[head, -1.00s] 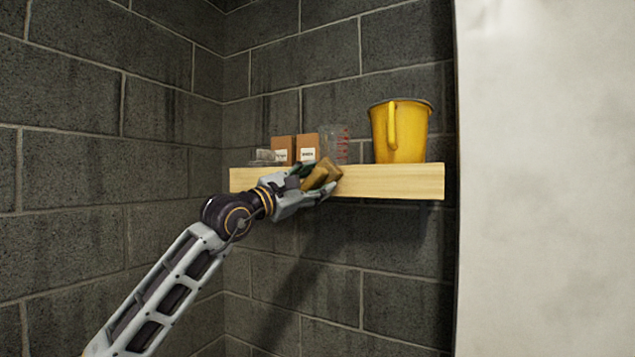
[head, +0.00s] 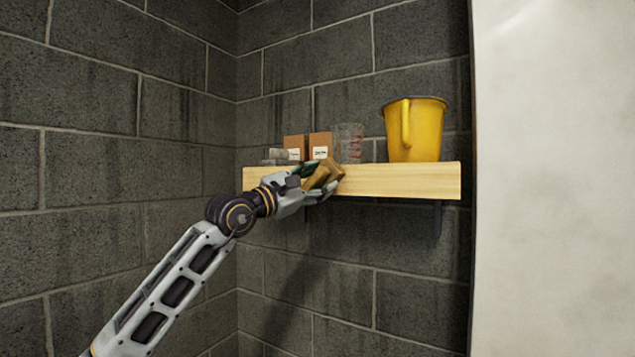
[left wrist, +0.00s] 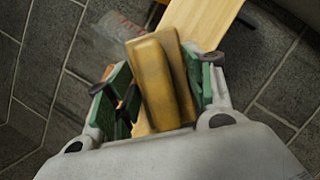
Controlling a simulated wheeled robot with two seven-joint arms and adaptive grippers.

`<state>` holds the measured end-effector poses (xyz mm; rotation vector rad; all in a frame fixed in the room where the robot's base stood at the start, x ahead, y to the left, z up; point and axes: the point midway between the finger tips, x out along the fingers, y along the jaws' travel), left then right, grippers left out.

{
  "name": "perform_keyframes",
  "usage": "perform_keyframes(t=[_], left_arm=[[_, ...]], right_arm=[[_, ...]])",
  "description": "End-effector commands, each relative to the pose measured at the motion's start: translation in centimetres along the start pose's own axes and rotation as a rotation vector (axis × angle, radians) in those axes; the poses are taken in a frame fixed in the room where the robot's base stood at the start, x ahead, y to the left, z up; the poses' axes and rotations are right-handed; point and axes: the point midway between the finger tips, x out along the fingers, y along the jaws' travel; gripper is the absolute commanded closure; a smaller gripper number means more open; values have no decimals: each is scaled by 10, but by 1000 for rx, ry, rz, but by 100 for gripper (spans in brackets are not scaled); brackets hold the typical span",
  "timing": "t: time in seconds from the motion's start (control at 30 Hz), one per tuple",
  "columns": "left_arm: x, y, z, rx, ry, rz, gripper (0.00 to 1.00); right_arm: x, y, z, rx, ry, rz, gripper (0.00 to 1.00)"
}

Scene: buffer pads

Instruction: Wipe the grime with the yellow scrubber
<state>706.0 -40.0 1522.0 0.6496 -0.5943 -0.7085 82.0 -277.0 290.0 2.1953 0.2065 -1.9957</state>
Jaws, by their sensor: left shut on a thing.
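The yellow scrubber (head: 326,174) is a brownish-yellow block. It also shows in the left wrist view (left wrist: 154,82), tilted between the green-padded fingers. My left gripper (head: 318,180) is shut on it and holds it in front of the shelf's front edge; I cannot tell whether the scrubber touches the shelf. The left gripper (left wrist: 160,92) fills the lower part of the left wrist view. I cannot make out any grime. My right gripper is not in view.
A pale wooden shelf (head: 400,181) is on the grey block wall. On it stand a yellow bucket (head: 425,130), a clear measuring jug (head: 351,140) with red marks, and two brown boxes (head: 320,143). Small clear glassware (head: 275,156) is at the left end. A pale panel (head: 555,180) is at right.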

Motion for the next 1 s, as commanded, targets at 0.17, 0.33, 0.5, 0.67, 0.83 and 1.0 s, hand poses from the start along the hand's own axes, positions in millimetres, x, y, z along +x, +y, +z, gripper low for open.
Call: perform_keyframes(t=[0.17,0.33,0.5,0.67,0.83,1.0], left_arm=[[-2,7,-6,-1,3,2,66],[-4,14,-12,-1,1,2,66],[-7,20,-18,-1,2,1,66],[-8,25,-23,-1,2,1,66],[-9,25,-24,-1,1,1,66],[-9,25,-24,-1,1,1,66]], right_arm=[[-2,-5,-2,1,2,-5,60],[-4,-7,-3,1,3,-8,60],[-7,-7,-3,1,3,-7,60],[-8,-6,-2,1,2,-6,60],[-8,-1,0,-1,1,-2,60],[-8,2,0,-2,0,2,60]])
